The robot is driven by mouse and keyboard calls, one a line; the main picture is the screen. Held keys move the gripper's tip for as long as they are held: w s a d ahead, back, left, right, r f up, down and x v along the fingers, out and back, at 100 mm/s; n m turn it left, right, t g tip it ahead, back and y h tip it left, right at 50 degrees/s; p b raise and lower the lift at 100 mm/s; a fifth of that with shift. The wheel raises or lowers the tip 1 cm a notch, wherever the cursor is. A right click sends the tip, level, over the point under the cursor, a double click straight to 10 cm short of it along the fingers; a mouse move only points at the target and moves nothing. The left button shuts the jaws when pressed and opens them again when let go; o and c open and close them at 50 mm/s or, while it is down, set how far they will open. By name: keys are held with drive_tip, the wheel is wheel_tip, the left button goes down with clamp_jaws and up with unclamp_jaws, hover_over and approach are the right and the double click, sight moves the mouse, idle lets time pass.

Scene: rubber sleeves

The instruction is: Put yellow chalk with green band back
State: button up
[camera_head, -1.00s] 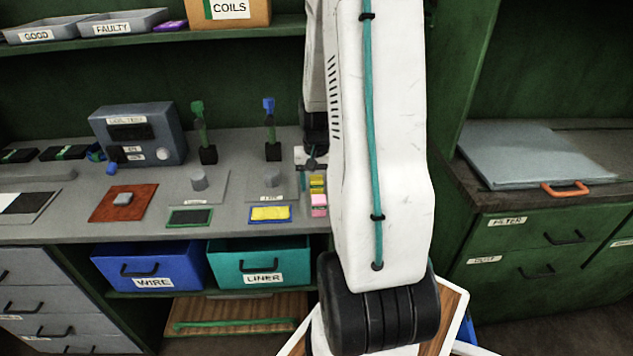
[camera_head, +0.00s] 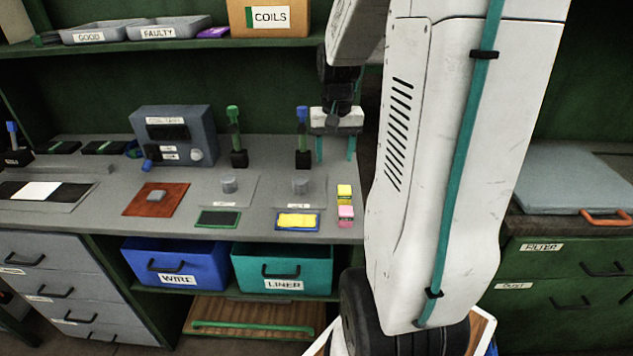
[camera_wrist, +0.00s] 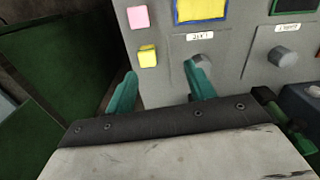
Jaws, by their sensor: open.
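In the head view a small yellow block (camera_head: 344,190) stands on the grey bench near its right end, behind a pink block (camera_head: 345,211). The yellow one may be the chalk; a green band on it is too small to make out surely. My gripper (camera_head: 335,150) is open and empty, pointing down behind the blocks. In the wrist view the yellow block (camera_wrist: 147,55) shows beyond the gap between my teal fingers (camera_wrist: 162,84), nearer the left one. The pink block (camera_wrist: 138,17) is farther off. Neither block is held.
A blue-topped tool (camera_head: 302,130) and a green-topped tool (camera_head: 235,130) stand upright in black holders. A grey knob (camera_head: 301,186) and a yellow pad (camera_head: 298,221) lie left of the blocks. A grey tester box (camera_head: 172,135) is farther left. A shelf runs above the bench.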

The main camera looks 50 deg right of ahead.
drive_tip(key=s+a+r+n, duration=0.1)
drive_tip(key=a+r+n, duration=0.15)
drive_tip(key=a, duration=0.55)
drive_tip(key=s+a+r+n, duration=0.2)
drive_tip(key=a+r, duration=0.2)
drive_tip(key=a, duration=0.3)
drive_tip(key=s+a+r+n+t, duration=0.1)
drive_tip(key=s+a+n, duration=0.3)
drive_tip(key=s+a, duration=0.6)
drive_tip(key=shift+a+r, duration=0.45)
drive_tip(key=shift+r, duration=0.25)
